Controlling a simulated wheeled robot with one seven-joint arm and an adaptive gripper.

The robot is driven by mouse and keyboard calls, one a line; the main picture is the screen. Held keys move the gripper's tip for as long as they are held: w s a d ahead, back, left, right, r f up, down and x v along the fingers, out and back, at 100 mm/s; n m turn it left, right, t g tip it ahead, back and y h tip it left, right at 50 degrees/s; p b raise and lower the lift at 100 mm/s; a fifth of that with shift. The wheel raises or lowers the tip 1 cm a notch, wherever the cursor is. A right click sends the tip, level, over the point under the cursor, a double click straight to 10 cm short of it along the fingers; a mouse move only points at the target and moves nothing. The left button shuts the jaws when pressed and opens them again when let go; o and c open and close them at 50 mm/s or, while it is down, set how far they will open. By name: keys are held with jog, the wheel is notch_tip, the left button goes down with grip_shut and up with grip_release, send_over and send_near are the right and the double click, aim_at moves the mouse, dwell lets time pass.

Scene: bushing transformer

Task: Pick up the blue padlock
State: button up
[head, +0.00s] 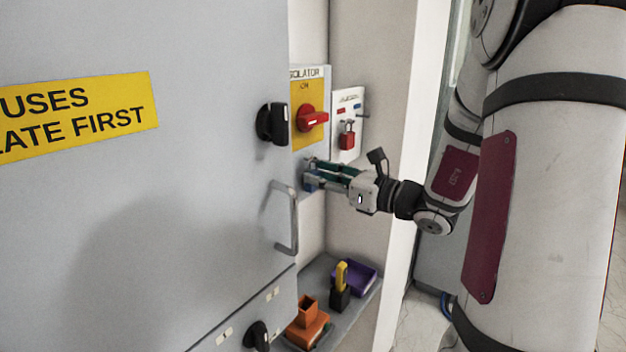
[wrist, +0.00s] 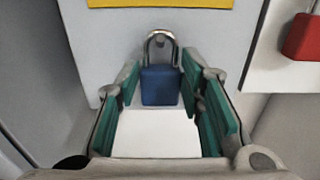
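The blue padlock (wrist: 161,86) hangs upright by its silver shackle (wrist: 160,46) below the isolator panel in the wrist view. In the head view only a bit of the padlock (head: 311,186) shows at my fingertips. My gripper (head: 314,175) reaches in from the right, roughly level. In the wrist view the green finger pads of my gripper (wrist: 160,82) stand on either side of the padlock, very close to its sides. Whether both pads press on it cannot be told. The far side of the padlock is hidden.
A red rotary handle (head: 312,117) on the yellow isolator panel and a red padlock (head: 347,136) are above. The grey cabinet door with its handle (head: 291,220) is to the left. Below, a shelf (head: 352,311) holds a purple tray (head: 362,278), a black-and-yellow item and orange parts.

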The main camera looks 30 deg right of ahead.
jog(key=c, duration=0.5)
jog(key=shift+r, duration=0.15)
jog(key=shift+r, duration=0.55)
jog(key=v, duration=1.2)
jog(key=r+v, duration=0.1)
jog(key=v, duration=0.5)
jog(key=shift+r, duration=0.25)
jog(key=shift+p+v, duration=1.6)
jog(key=shift+v, duration=1.9)
